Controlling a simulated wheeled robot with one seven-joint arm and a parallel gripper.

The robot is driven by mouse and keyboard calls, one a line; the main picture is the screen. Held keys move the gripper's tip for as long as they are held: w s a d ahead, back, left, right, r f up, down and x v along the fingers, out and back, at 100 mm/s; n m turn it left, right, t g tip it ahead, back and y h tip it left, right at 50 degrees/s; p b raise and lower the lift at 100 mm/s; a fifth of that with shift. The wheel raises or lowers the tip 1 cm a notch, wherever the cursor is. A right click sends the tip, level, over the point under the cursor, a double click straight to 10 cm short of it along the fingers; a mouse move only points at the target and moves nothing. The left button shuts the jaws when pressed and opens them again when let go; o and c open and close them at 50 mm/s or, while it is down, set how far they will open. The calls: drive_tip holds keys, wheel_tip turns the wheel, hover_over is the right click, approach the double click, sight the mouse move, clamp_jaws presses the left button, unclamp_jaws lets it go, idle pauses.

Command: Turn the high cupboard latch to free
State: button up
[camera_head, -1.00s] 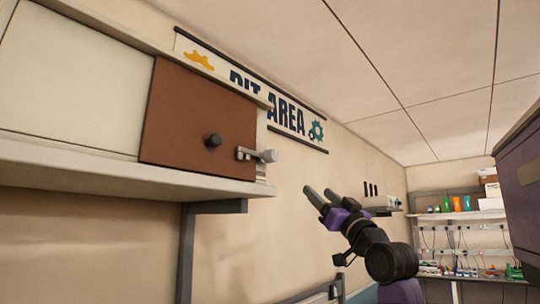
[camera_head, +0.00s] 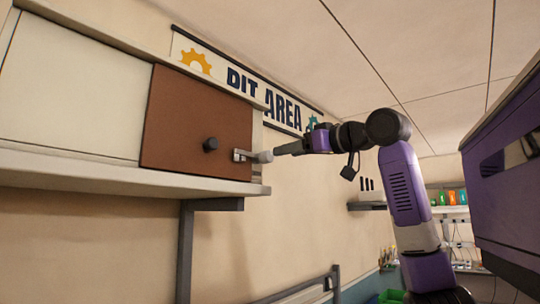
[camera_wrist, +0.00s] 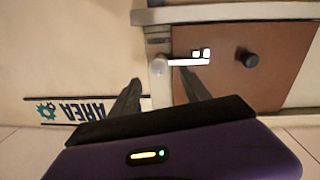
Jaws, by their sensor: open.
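The high cupboard's brown door (camera_head: 180,115) is closed and has a dark round knob (camera_head: 211,145). Beside the knob sits the metal latch (camera_head: 241,155), its lever lying about level, with a rounded grey end reaching past the door's right edge. My gripper (camera_head: 277,150) is just right of that end in the head view; whether they touch is unclear there.
A pale shelf (camera_head: 100,174) runs below the cupboard, on a grey bracket (camera_head: 186,235). A cream panel (camera_head: 70,90) lies left of the brown door. A "PIT AREA" sign (camera_head: 240,85) hangs behind. The space below my arm is open.

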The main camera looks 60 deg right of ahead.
sight(270, 155)
drive_tip(key=p+x, duration=0.2)
drive_tip(key=x, duration=0.4)
drive_tip(key=shift+d+r, duration=0.1)
drive_tip(key=shift+r, duration=0.05)
drive_tip(key=shift+w+d+p, duration=0.25)
drive_tip(key=shift+w+p, duration=0.15)
drive_tip(key=shift+w, duration=0.25)
clamp_jaws()
idle(0.7)
